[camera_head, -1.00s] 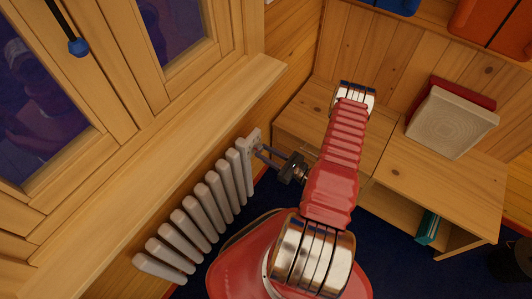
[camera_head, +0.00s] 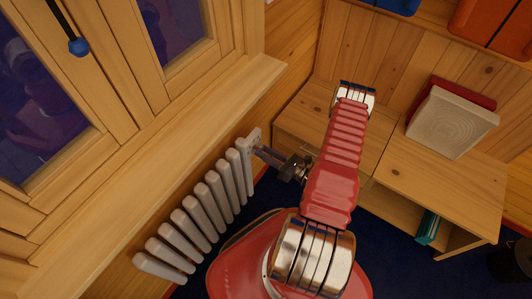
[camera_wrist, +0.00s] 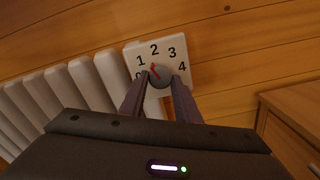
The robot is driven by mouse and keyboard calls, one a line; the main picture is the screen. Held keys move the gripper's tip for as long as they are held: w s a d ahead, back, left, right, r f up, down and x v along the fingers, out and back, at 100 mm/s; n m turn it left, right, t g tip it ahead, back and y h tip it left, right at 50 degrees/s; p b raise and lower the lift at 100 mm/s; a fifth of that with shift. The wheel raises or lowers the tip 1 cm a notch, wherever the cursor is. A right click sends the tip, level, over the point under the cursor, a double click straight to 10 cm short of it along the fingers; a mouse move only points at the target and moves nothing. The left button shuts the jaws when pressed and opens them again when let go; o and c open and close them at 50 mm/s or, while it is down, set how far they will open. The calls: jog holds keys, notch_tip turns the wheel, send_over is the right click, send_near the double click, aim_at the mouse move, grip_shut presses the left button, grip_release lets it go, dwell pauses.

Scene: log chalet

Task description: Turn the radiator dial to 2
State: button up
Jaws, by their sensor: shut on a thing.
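The radiator dial (camera_wrist: 161,79) is a grey round knob on a white plate (camera_wrist: 135,50) marked 0 to 4. In the wrist view its red pointer tilts up and left, between 1 and 2. My gripper (camera_wrist: 160,82) is shut on the dial, one finger on each side. In the head view my gripper (camera_head: 258,149) reaches left to the plate at the radiator's far end, and its fingers hide the dial there. The radiator (camera_head: 208,203) has pale ribs and stands under the windowsill.
The wooden windowsill (camera_head: 150,150) runs above the radiator. A low wooden cabinet (camera_head: 440,185) stands to the right of my arm, with a pale block (camera_head: 450,122) on top. A blue-knobbed window handle (camera_head: 78,46) hangs at upper left.

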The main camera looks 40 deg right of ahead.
jog(key=shift+d+m, duration=0.1)
jog(key=shift+m, duration=2.1)
jog(key=o, duration=1)
jog(key=shift+o, duration=0.2)
jog(key=v, duration=1.3)
jog(key=shift+s, duration=0.35)
jog(key=shift+d, duration=0.1)
